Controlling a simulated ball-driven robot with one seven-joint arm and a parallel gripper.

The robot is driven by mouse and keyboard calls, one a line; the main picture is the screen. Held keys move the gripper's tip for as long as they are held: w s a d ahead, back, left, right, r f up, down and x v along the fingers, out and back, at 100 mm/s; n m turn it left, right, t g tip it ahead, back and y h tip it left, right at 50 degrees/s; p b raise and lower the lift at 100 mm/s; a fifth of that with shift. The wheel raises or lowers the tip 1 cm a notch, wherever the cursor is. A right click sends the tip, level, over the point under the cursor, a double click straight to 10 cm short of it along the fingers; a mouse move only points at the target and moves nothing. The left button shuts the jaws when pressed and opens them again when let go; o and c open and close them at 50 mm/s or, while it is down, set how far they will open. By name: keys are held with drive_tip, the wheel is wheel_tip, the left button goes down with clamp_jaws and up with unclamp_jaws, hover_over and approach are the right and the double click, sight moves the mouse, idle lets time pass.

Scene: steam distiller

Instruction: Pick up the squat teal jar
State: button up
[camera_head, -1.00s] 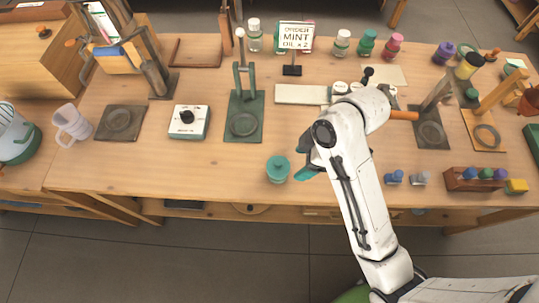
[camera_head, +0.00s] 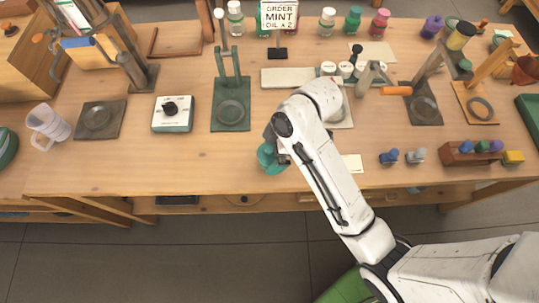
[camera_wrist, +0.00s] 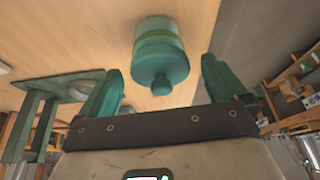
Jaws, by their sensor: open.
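The squat teal jar (camera_head: 266,161) stands near the front edge of the wooden table in the head view, partly covered by my gripper and arm. In the wrist view the jar (camera_wrist: 158,48) shows a lighter green band and a round lid knob that points toward my gripper. My gripper (camera_wrist: 160,66) is open, with one teal finger on each side of the jar's line. The jar lies a little beyond the fingertips, with a gap on both sides, and nothing is held.
A white dial box (camera_head: 172,113) and a green press stand (camera_head: 231,113) stand left of and behind the jar. Small blue and grey stoppers (camera_head: 389,156) and a wooden rack (camera_head: 474,153) lie to the right. The tabletop left of the jar is clear.

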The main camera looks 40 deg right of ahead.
drive_tip(key=shift+x, duration=1.1)
drive_tip(key=c, duration=1.2)
drive_tip(key=shift+r, duration=0.1)
drive_tip(key=shift+c, duration=0.2)
drive_tip(key=shift+r, duration=0.5)
drive_tip(key=s+a+r+p, duration=0.1)
drive_tip(key=s+r+p, duration=0.5)
drive_tip(key=s+r, duration=0.5)
drive_tip(key=shift+s+r, duration=0.4)
drive_tip(key=shift+s, duration=1)
